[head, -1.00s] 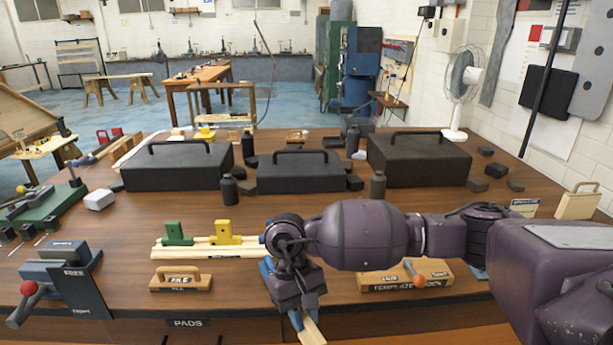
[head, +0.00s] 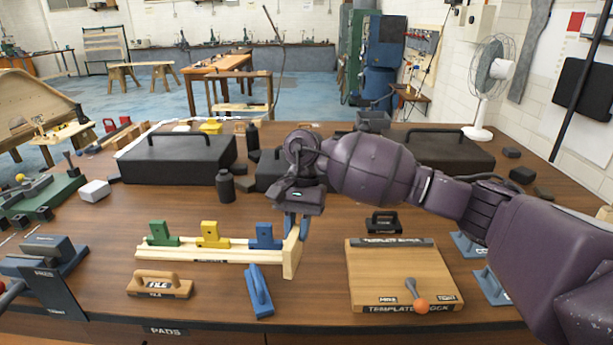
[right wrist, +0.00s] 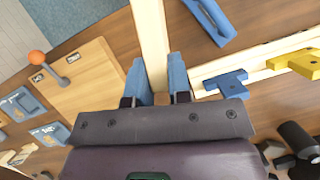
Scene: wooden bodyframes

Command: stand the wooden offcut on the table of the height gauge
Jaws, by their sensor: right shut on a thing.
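My right gripper (head: 297,225) is shut on the wooden offcut (head: 291,259), a pale bar hanging steeply below the fingers in the head view. In the right wrist view the offcut (right wrist: 151,35) runs between the blue fingers (right wrist: 157,82). It is at the right end of a pale wooden rail (head: 215,256) with green, yellow and blue blocks; I cannot tell if they touch. No part is clearly labelled as the height gauge, so I cannot tell which it is. My left gripper is out of view.
A template block (head: 392,270) with an orange-knobbed lever is at right. Dark cases (head: 178,158) stand behind. A dark fixture (head: 55,278) stands at left.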

